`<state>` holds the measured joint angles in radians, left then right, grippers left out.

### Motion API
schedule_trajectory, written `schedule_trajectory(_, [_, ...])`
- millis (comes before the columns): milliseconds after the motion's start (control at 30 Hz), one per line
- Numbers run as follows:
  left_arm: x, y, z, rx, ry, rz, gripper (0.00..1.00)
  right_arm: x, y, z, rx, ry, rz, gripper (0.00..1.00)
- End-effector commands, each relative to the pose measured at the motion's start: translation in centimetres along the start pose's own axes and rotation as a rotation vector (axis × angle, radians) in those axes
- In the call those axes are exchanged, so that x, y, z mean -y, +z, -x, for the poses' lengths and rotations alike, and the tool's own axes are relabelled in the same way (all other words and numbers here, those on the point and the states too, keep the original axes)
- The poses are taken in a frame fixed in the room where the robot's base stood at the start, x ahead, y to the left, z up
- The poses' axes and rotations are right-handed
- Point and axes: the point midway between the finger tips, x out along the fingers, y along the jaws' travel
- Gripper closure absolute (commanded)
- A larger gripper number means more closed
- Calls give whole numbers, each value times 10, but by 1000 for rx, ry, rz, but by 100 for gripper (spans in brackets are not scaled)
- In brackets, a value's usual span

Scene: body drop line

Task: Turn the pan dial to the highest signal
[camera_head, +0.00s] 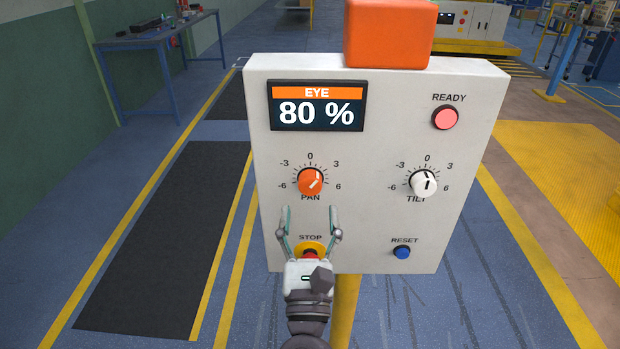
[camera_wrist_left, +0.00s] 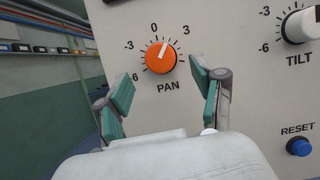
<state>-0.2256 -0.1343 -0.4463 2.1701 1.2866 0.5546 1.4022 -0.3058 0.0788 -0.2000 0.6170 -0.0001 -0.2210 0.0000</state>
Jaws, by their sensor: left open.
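The orange pan dial (camera_head: 310,181) is on the left of the white panel (camera_head: 375,225). Its white pointer is tilted up and to the right, on the 0-to-3 side of the scale in the left wrist view (camera_wrist_left: 160,57). The display (camera_head: 317,106) above it reads "EYE 80 %". My left gripper (camera_head: 309,213) is open and empty, just below the dial. In the left wrist view, its green-padded fingers (camera_wrist_left: 161,82) are spread below and to either side of the dial, apart from it. My right gripper is not in view.
The white tilt dial (camera_head: 423,183) is to the right, with the blue reset button (camera_head: 402,252) below it. A red ready light (camera_head: 445,117) is at upper right. The stop button (camera_head: 310,250) sits behind my left gripper, partly hidden. An orange block (camera_head: 388,35) tops the panel.

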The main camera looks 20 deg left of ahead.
Motion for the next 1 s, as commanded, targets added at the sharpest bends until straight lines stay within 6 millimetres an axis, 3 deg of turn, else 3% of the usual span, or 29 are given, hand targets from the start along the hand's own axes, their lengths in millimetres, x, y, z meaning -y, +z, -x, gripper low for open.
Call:
schedule_trajectory(100, [0, 5, -24, 2, 1, -1, 32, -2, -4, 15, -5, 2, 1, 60])
schedule_trajectory(300, [1, 1, -46, 0, -1, -2, 32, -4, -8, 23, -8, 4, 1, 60])
schedule_trajectory(667, [0, -1, -50, 0, -1, -2, 32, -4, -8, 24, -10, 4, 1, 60])
schedule_trajectory(1000, [0, -1, -50, 0, -1, -2, 86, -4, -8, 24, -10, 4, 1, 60])
